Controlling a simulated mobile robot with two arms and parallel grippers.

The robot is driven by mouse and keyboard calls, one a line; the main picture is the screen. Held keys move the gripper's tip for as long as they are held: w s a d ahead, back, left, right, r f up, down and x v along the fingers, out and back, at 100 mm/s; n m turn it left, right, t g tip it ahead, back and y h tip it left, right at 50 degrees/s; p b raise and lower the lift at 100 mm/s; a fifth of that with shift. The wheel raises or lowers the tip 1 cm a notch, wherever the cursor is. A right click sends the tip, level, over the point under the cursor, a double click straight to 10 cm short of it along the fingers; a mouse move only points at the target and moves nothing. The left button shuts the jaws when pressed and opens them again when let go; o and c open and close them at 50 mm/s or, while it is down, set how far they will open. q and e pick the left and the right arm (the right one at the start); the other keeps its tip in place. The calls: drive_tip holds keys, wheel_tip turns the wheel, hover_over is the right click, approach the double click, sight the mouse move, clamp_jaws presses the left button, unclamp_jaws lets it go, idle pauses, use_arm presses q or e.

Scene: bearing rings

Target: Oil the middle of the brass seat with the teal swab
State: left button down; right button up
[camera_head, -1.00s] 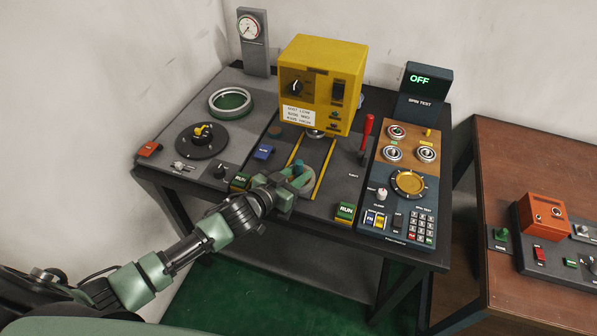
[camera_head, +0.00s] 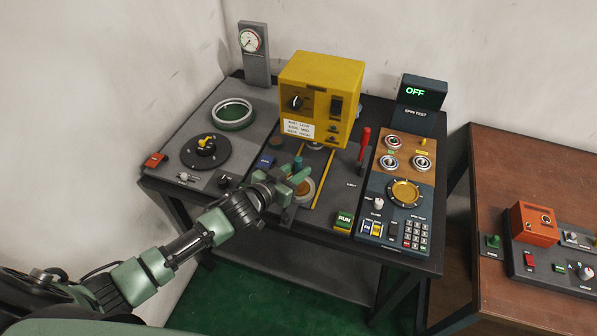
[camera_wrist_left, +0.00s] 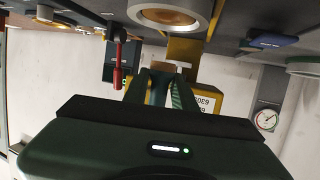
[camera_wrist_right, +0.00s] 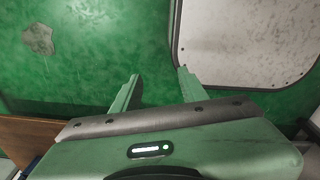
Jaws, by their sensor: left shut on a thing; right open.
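My left gripper (camera_head: 296,180) is shut on the teal swab (camera_head: 298,162), whose teal end stands up above the fingers in the head view. In the left wrist view the swab is mostly hidden between the fingers (camera_wrist_left: 165,90). The brass seat (camera_head: 307,190), a pale ring with a brass-coloured middle, lies between the yellow lines, just right of the fingers. It also shows at the top of the left wrist view (camera_wrist_left: 165,16). I cannot tell whether the swab's lower end touches anything. My right gripper (camera_wrist_right: 158,76) is open and empty, seen only in its wrist view.
The yellow press box (camera_head: 318,98) stands behind the seat. A red-handled lever (camera_head: 363,146) and a green RUN button (camera_head: 344,219) are to the right. The spin test panel with a gold ring (camera_head: 405,192) is further right. A blue button (camera_head: 265,161) is left of the gripper.

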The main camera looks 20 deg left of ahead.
sight(296, 164)
use_arm(q)
drive_tip(key=shift+d+r+p, duration=0.2)
drive_tip(key=shift+r+p, duration=0.45)
drive_tip(key=shift+r, duration=0.8)
drive_tip(key=shift+r+p, duration=0.1)
drive_tip(key=shift+p, duration=0.25)
drive_tip(key=shift+a, duration=0.1)
use_arm(e)
drive_tip(key=r, duration=0.1)
drive_tip(key=a+r, duration=0.1)
drive_tip(key=shift+s+a+r, duration=0.3)
drive_tip(key=shift+s, duration=0.1)
drive_tip(key=shift+d, duration=0.15)
drive_tip(key=shift+d, duration=0.35)
